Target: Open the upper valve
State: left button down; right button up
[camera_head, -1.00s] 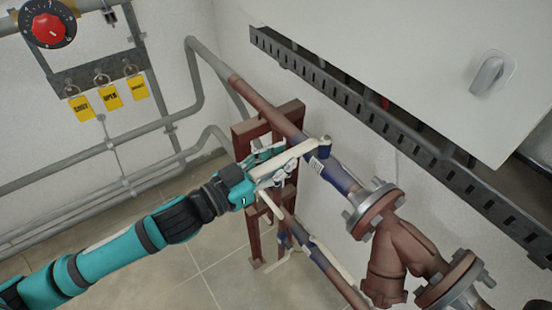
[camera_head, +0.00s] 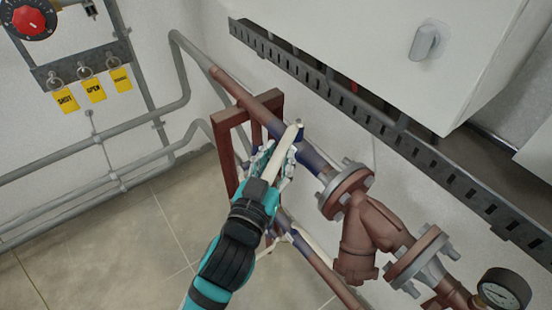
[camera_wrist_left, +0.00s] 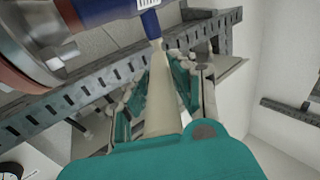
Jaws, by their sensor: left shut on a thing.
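The upper valve (camera_head: 313,158) is a blue section in the upper brown pipe, with a long cream lever on it. The lever (camera_head: 291,136) points down and left from the valve, across the pipe line. My left gripper (camera_head: 282,160) is shut on the lever, and its fingers hide part of it. In the left wrist view the cream lever (camera_wrist_left: 162,95) runs between the fingers of my left gripper (camera_wrist_left: 155,85), up to the blue valve body (camera_wrist_left: 110,8). My right gripper is not in view.
A lower pipe with a second blue valve (camera_head: 284,222) runs beneath, partly hidden by my arm. A brown frame (camera_head: 226,150) stands behind. A flanged brown fitting (camera_head: 372,235) and a pressure gauge (camera_head: 503,290) are at right. A white cabinet (camera_head: 390,45) overhangs with a slotted rail (camera_head: 370,115).

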pick_arm(q)
jog(key=shift+s+d+n+t+y, duration=0.3)
jog(key=shift+d+n+y, duration=0.1)
jog(key=shift+d+y, duration=0.2)
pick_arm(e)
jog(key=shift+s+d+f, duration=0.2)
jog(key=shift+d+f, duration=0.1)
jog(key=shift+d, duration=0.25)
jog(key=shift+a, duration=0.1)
pick_arm(q)
jog(key=c, duration=1.2)
grip_release()
jog(key=shift+w, duration=0.1)
jog(key=shift+o, duration=0.5)
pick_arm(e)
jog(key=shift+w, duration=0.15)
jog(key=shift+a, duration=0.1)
